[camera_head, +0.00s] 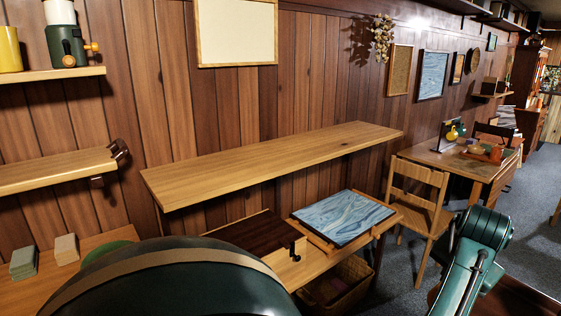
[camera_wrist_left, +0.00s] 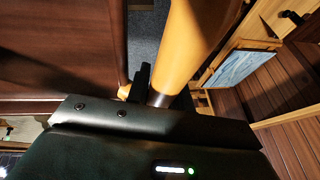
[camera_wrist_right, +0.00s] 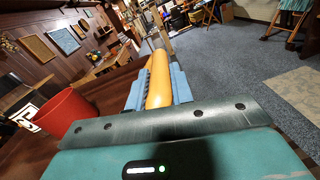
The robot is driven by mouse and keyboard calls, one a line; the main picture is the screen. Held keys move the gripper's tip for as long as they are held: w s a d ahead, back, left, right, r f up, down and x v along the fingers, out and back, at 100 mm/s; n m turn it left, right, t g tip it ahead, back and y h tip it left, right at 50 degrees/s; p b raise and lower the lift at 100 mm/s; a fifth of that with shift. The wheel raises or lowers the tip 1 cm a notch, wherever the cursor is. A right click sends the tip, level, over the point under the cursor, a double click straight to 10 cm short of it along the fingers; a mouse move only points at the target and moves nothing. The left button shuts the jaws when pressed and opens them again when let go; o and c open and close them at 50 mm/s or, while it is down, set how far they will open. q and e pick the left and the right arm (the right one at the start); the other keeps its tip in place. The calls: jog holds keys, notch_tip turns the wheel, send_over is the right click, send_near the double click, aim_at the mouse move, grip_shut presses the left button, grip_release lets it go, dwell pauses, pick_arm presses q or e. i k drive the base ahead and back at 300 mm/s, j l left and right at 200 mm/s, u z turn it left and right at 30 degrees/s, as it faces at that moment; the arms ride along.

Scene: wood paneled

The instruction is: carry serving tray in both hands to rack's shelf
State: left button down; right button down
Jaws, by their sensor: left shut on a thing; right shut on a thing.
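The serving tray is dark brown with orange-yellow wooden handles. Its surface shows in the left wrist view (camera_wrist_left: 60,45) and the right wrist view (camera_wrist_right: 112,88). My left gripper (camera_wrist_left: 150,92) is at one handle (camera_wrist_left: 192,45), shut on it; only part of the fingers shows. My right gripper (camera_wrist_right: 158,88) is shut on the other handle (camera_wrist_right: 158,75), with a finger on each side. A red container (camera_wrist_right: 66,113) stands on the tray. The rack's long upper shelf (camera_head: 270,160) is bare in the head view. Much of the tray is hidden there by my arms.
Below the upper shelf, a blue-patterned framed panel (camera_head: 342,216) and a dark brown board (camera_head: 250,234) lie on a lower wooden surface. A basket (camera_head: 335,287) is beneath. A wooden chair (camera_head: 418,198) and a laden table (camera_head: 455,160) stand to the right. Grey carpet is open at far right.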

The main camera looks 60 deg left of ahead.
aim_at(237, 164)
jog(key=i+j, duration=0.1)
jog(key=i, duration=1.3)
jog(key=u, duration=3.15)
jog(key=i+l, duration=0.05)
jog(key=l, duration=0.05)
